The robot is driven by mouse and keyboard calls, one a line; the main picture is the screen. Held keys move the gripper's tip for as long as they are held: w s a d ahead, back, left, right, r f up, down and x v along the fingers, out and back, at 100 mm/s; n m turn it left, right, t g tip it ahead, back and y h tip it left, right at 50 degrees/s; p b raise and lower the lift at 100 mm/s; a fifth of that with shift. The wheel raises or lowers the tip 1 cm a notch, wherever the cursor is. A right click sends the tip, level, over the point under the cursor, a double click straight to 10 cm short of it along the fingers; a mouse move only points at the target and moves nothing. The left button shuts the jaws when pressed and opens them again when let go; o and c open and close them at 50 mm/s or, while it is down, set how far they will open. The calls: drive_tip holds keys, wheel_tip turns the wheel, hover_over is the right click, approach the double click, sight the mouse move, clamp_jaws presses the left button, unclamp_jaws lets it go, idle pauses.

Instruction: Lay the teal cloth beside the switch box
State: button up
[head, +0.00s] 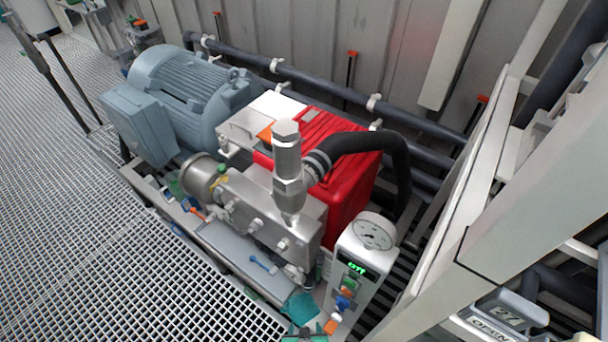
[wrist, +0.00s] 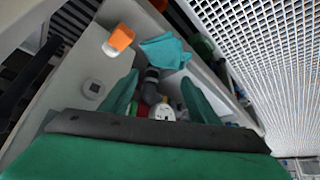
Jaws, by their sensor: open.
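The teal cloth (head: 300,306) lies crumpled on the pump's base frame, close to the left of the foot of the switch box. It also shows in the wrist view (wrist: 166,52), beyond my fingertips and apart from them. The switch box (head: 362,262) is a pale upright box with a round gauge, a green display and green, blue and orange switches. An orange knob on a pale housing (wrist: 120,39) shows left of the cloth in the wrist view. My gripper (wrist: 160,82) is open, its two green fingers apart with no cloth between them. Only a little of it shows at the head view's bottom edge.
A red and steel pump (head: 330,190) with a grey motor (head: 185,95) stands behind the cloth. A black hose (head: 375,142) arches over toward the switch box. Grating floor (head: 70,230) is open at left. A pale frame post (head: 440,240) stands close at right.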

drive_tip(key=s+r+t, duration=0.3)
drive_tip(key=s+r, duration=0.1)
drive_tip(key=r, duration=0.5)
drive_tip(key=s+r+t, duration=0.3)
drive_tip(key=s+r, duration=0.1)
drive_tip(key=r, duration=0.6)
drive_tip(key=s+r+t, duration=0.3)
drive_tip(key=s+r, duration=0.2)
drive_tip(key=r, duration=0.5)
drive_tip(key=shift+a+r, duration=0.15)
drive_tip(key=shift+r, duration=0.1)
drive_tip(key=shift+s, duration=0.1)
drive_tip(key=c, duration=0.6)
drive_tip(key=shift+a, duration=0.15)
